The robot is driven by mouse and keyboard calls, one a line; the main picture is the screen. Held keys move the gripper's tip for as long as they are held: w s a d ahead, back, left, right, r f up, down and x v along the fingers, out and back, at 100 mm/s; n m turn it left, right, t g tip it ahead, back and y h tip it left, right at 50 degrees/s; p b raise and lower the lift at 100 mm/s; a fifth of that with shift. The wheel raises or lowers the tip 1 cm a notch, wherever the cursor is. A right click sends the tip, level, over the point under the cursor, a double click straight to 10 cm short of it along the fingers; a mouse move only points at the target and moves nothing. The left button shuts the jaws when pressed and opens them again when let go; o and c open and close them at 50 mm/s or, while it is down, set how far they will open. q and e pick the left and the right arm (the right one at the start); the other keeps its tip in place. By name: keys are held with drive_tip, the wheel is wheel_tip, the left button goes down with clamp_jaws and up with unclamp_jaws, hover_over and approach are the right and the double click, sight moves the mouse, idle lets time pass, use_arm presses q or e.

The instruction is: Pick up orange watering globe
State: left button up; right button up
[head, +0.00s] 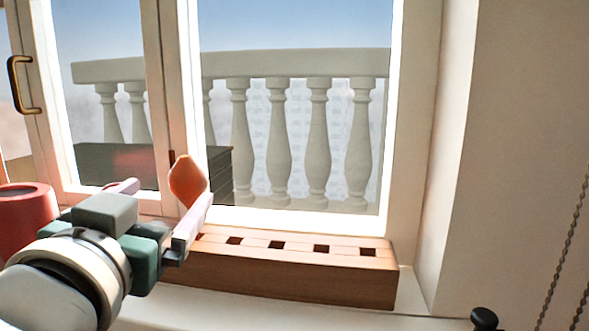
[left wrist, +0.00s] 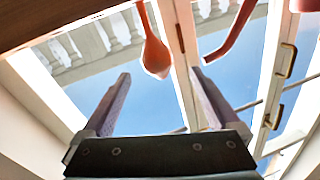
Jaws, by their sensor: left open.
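The orange watering globe (head: 187,178) shows as an orange, pointed shape above the left end of the wooden block; its lower part is hidden behind my left gripper. In the left wrist view the globe (left wrist: 155,56) is a rounded bulb on a thin stem, just beyond the fingertips and between them in the picture. My left gripper (head: 172,191) is open, with its fingers spread. In the left wrist view the gripper (left wrist: 161,73) has nothing between its fingers. I cannot tell the exact gap to the globe. My right gripper is not in view.
A long wooden block (head: 290,284) with several square holes lies on the white sill (head: 250,318). A red pot (head: 24,218) stands at the left. A curved red-orange piece (left wrist: 232,35) shows right of the globe in the left wrist view. Window frames rise behind.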

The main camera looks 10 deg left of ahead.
sight(182, 187)
use_arm(q)
drive_tip(key=shift+w+f, duration=0.15)
drive_tip(key=shift+w, duration=0.8)
drive_tip(key=b+x, duration=0.2)
drive_tip(key=x, duration=0.4)
drive_tip(key=shift+a, duration=0.1)
drive_tip(key=shift+c, duration=0.4)
drive_tip(key=c, duration=1.4)
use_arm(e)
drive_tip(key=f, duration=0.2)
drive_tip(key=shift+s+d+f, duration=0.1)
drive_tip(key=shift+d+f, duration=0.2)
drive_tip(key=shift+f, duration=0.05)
